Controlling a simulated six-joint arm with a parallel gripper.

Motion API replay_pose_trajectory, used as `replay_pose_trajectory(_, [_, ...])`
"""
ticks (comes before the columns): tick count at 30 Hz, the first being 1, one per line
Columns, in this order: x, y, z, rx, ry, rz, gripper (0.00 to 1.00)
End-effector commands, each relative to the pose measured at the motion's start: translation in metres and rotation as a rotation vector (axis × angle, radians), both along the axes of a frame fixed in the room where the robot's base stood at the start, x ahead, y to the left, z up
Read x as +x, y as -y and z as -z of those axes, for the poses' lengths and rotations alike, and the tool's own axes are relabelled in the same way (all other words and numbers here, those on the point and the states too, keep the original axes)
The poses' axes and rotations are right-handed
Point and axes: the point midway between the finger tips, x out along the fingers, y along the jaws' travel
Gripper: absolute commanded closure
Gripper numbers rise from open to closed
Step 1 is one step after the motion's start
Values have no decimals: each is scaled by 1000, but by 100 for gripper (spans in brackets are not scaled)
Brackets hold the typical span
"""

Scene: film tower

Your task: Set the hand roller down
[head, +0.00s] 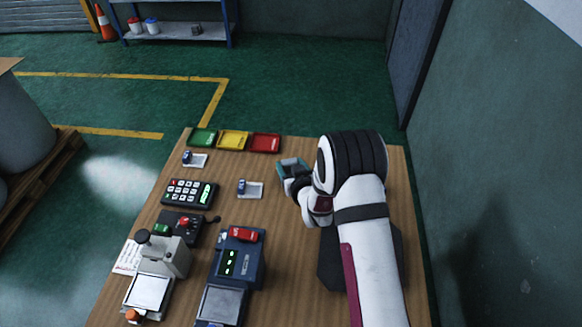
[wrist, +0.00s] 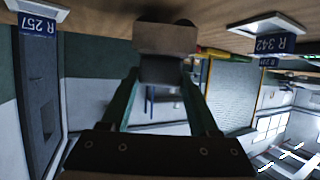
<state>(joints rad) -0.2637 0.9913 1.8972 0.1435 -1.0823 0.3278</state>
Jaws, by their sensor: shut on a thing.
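My gripper (head: 293,172) is low over the right half of the wooden table, right of the small white cards. In the wrist view my gripper's two dark green fingers (wrist: 160,85) are shut on a dark grey piece with a tan, block-like end beyond it. This looks like the hand roller (wrist: 165,39). In the head view my wrist and arm hide most of the grip. Only a teal and grey shape shows at the fingertips. I cannot tell whether the roller touches the table.
Green (head: 203,137), yellow (head: 233,139) and red (head: 265,142) trays line the back edge. Two white cards (head: 198,160) (head: 254,190) carry small blue-labelled items. A keypad (head: 189,192), a grey press (head: 168,254) and a blue machine (head: 241,262) stand left and front. A dark mat (head: 329,270) lies under my arm.

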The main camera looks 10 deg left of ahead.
Motion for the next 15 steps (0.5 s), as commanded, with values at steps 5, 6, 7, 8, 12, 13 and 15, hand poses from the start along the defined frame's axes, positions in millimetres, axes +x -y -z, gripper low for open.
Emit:
replay_pose_trajectory(5, [1, 0, 8, 0, 3, 0, 100])
replay_pose_trajectory(6, [1, 0, 8, 0, 3, 0, 100])
replay_pose_trajectory(7, [1, 0, 8, 0, 3, 0, 100])
replay_pose_trajectory(8, [1, 0, 8, 1, 3, 0, 100])
replay_pose_trajectory(12, [0, 1, 11, 1, 2, 0, 100])
replay_pose_trajectory(13, [0, 1, 11, 0, 1, 0, 33])
replay_pose_trajectory(15, [0, 1, 11, 0, 1, 0, 20])
